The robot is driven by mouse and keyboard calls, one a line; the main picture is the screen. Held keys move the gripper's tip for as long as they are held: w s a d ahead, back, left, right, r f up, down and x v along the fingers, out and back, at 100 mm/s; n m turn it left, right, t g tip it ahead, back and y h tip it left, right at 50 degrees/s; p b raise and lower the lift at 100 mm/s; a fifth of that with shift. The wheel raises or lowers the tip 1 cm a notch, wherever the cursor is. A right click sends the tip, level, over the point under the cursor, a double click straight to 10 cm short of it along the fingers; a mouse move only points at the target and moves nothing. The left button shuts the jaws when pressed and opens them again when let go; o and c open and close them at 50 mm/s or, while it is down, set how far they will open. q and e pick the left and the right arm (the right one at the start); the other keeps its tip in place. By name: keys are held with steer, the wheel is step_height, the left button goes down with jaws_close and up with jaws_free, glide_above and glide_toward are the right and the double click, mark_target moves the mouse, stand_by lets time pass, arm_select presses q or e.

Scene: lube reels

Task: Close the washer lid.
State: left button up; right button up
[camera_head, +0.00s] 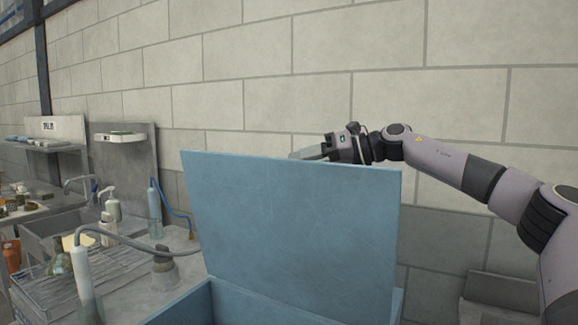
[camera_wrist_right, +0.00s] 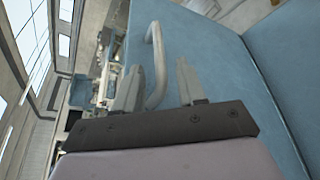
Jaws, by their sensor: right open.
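The washer lid (camera_head: 295,230) is a flat blue panel standing raised, close to upright, above the blue washer body (camera_head: 185,310) at the bottom of the head view. My right gripper (camera_head: 308,154) is at the lid's top edge, on its far side, with its fingers partly hidden by the lid. In the right wrist view the open fingers (camera_wrist_right: 157,82) point along the blue lid surface (camera_wrist_right: 205,50). A grey curved handle (camera_wrist_right: 160,60) on the lid shows between the two fingers; I cannot tell whether they touch it. My left gripper is not in view.
A grey sink bench (camera_head: 130,265) with a spray bottle (camera_head: 113,205), hoses and other bottles stands left of the washer. A block wall (camera_head: 300,80) is behind. A grey block-like object (camera_head: 500,290) is low at the right.

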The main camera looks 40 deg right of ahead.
mark_target(290, 167)
steer(key=shift+x, duration=1.75)
jaws_close()
